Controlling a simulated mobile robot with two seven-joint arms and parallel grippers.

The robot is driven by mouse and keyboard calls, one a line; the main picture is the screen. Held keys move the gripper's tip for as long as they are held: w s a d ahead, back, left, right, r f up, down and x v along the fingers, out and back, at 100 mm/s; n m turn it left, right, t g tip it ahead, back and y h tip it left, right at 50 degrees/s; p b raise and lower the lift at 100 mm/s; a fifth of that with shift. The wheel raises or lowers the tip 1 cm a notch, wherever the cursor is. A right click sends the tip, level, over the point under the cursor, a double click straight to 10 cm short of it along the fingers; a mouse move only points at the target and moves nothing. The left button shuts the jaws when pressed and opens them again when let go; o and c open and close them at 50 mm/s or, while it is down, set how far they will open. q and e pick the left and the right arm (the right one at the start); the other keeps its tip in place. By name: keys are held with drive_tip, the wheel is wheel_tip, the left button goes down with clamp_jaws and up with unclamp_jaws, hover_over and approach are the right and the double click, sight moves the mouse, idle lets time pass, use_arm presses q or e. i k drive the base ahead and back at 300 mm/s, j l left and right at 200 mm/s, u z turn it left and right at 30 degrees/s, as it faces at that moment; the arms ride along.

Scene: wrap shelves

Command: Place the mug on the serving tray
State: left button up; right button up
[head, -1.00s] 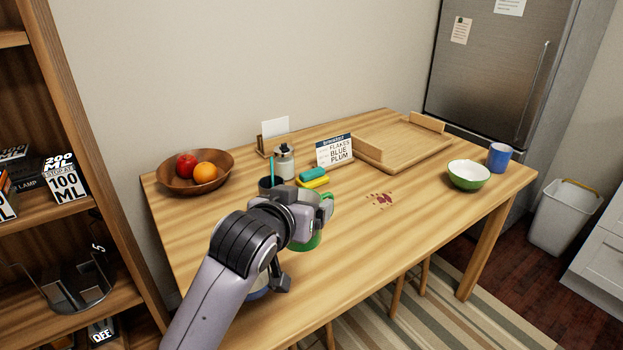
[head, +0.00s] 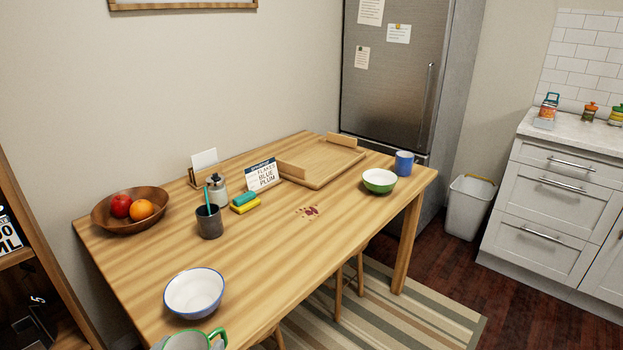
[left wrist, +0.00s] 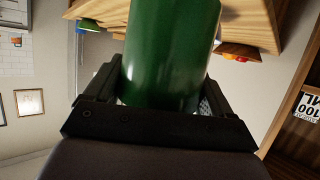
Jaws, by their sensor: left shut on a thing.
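The green mug (head: 190,342) shows at the bottom edge of the head view, with its pale inside and green handle; the rest is cut off. It fills the middle of the left wrist view (left wrist: 170,50). My left gripper (left wrist: 155,95) is shut on the mug, one finger on each side; only slivers of it show in the head view. The wooden serving tray (head: 322,165), with raised end handles, lies empty at the table's far end. A blue mug (head: 404,163) stands at the table's far right corner. My right gripper is not in view.
A green bowl (head: 379,181) stands in front of the tray. A blue-rimmed bowl (head: 194,293), pencil cup (head: 209,222), sponges (head: 244,202), sign (head: 262,175) and fruit bowl (head: 131,210) are also on the table (head: 265,255). A dark red stain (head: 308,211) marks the middle. A bin (head: 469,207) stands beyond.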

sight(332, 154)
drive_tip(key=i+l, duration=0.9)
drive_tip(key=l, duration=0.2)
drive_tip(key=i+l, duration=0.45)
drive_tip(key=l, duration=0.15)
drive_tip(key=i+j+u, duration=0.05)
